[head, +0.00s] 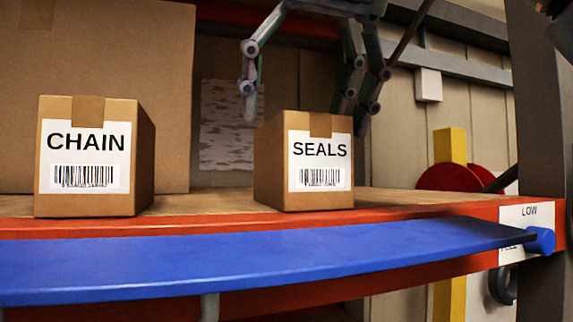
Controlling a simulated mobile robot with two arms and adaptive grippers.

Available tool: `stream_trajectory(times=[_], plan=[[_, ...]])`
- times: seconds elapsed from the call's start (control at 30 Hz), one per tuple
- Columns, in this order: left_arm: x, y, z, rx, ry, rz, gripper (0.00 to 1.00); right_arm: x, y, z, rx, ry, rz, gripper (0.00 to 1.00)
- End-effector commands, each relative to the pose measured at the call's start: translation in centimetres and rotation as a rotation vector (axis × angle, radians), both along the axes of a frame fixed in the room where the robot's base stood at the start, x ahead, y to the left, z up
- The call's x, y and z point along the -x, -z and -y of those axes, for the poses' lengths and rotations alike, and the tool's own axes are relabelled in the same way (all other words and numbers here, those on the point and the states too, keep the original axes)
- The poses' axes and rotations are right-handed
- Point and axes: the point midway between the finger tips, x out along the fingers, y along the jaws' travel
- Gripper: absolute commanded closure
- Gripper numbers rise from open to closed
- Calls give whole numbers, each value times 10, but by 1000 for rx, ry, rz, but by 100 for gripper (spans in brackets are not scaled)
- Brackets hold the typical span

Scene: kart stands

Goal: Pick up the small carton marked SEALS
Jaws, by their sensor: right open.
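The small carton marked SEALS (272,165) is a brown box with a white barcode label. It stands upright on the wooden shelf (385,200), right of the middle in the head view. My right gripper (305,118) comes in from the top, above the carton. Its fingers are spread apart, one to the left and one to the right of the carton's top, and it is open and empty. I cannot tell whether the fingers touch the carton or how far behind its front they are. My left gripper is out of view.
A carton marked CHAIN (145,160) stands to the left on the same shelf. A big cardboard box (100,50) is behind it. A blue bar (250,268) runs along the front of the orange shelf edge (440,222). Bare shelf separates the two small cartons.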

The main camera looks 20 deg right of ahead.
Motion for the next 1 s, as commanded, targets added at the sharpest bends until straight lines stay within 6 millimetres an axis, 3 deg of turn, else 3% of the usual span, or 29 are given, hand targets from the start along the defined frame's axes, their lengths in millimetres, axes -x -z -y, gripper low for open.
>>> stream_trajectory(times=[0.43, 0.8, 1.0], plan=[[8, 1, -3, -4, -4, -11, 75, -10, 15, 0, -3, -2, 8, 20], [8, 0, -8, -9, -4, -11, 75, -33, 49, 1, -2, -3, 6, 20], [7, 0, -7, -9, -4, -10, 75, -36, 55, 1, -3, -1, 11, 20]])
